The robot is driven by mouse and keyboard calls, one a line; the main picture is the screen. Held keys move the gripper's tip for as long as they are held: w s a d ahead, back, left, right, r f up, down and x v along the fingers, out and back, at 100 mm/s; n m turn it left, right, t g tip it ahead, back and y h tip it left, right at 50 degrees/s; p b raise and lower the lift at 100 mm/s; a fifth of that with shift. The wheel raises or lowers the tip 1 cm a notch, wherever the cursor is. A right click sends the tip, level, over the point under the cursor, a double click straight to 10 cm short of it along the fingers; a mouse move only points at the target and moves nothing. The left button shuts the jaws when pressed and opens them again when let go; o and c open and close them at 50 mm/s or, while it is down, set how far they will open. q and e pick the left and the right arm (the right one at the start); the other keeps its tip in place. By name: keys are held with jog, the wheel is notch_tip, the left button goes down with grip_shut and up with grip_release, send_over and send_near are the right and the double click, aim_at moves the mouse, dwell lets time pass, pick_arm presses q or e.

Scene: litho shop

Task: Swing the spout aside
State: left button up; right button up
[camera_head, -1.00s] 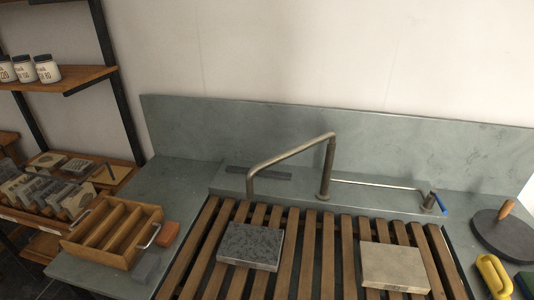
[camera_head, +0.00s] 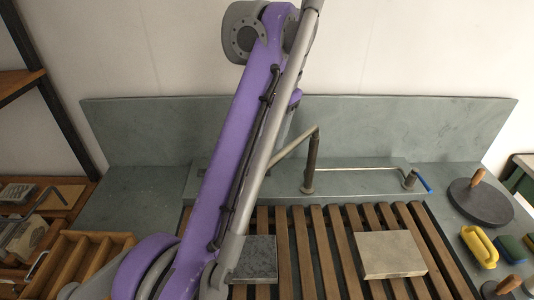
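The metal spout (camera_head: 297,144) runs left from the top of its upright post (camera_head: 311,165) at the back of the sink. My purple and grey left arm crosses in front of it and hides its left part and outlet end. The post stands on the stone ledge (camera_head: 345,182), with a thin rod leading right to a blue-tipped lever (camera_head: 424,185). My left gripper does not show; it is hidden behind the arm or outside the picture. My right gripper is not in view.
A wooden slat rack (camera_head: 300,240) carries a dark stone slab (camera_head: 257,258), partly behind my arm, and a pale slab (camera_head: 391,254). A divided wooden tray (camera_head: 130,240) is at left. At right are a round dark disc (camera_head: 480,205) and a yellow-handled tool (camera_head: 479,246).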

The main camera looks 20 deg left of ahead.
aim_at(263, 168)
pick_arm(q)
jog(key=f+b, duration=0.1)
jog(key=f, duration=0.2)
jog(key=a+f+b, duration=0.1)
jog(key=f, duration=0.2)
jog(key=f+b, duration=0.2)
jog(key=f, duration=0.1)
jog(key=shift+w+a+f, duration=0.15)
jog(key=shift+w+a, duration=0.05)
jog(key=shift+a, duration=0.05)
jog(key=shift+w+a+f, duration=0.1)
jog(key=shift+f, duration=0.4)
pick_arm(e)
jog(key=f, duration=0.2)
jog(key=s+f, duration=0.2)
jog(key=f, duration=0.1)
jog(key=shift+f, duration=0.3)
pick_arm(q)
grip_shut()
